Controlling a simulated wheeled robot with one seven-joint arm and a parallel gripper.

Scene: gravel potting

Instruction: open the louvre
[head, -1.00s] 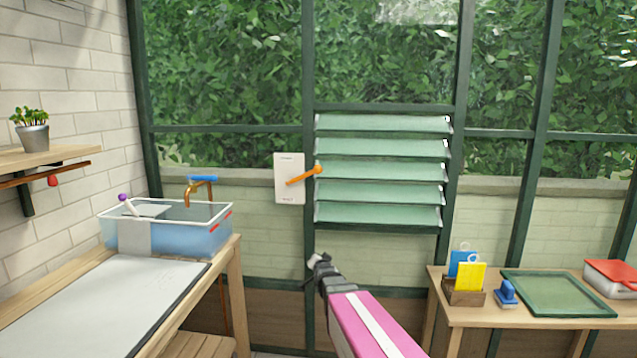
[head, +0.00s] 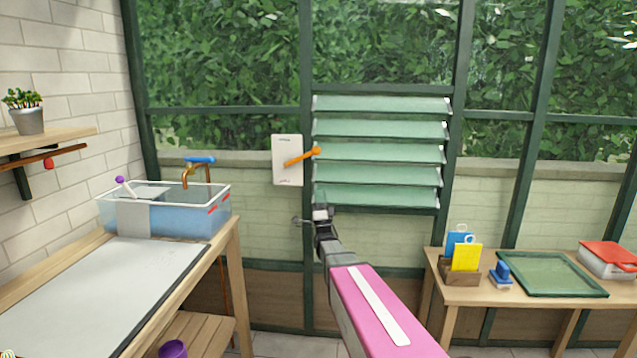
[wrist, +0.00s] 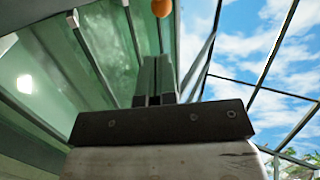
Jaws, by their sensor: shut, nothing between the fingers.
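The louvre (head: 380,153) is a stack of several pale green glass slats in the green window frame. Its slats are tilted, with narrow gaps at their right ends. A white plate (head: 286,172) at its left carries an orange lever (head: 300,156) that points right and slightly up. My gripper (head: 322,212) is shut and empty, just below the lever and in front of the louvre's lower left corner, apart from the lever. In the wrist view my shut fingers (wrist: 154,78) point up, with the lever's round orange knob (wrist: 162,8) beyond their tips and the slats at left.
A water tub (head: 165,215) stands on the left bench (head: 222,262), with a copper tap (head: 196,172) behind it. On the right table (head: 450,292) are a box of colored packets (head: 465,257), a blue tool (head: 501,276) and a green tray (head: 552,290). The space before the louvre is free.

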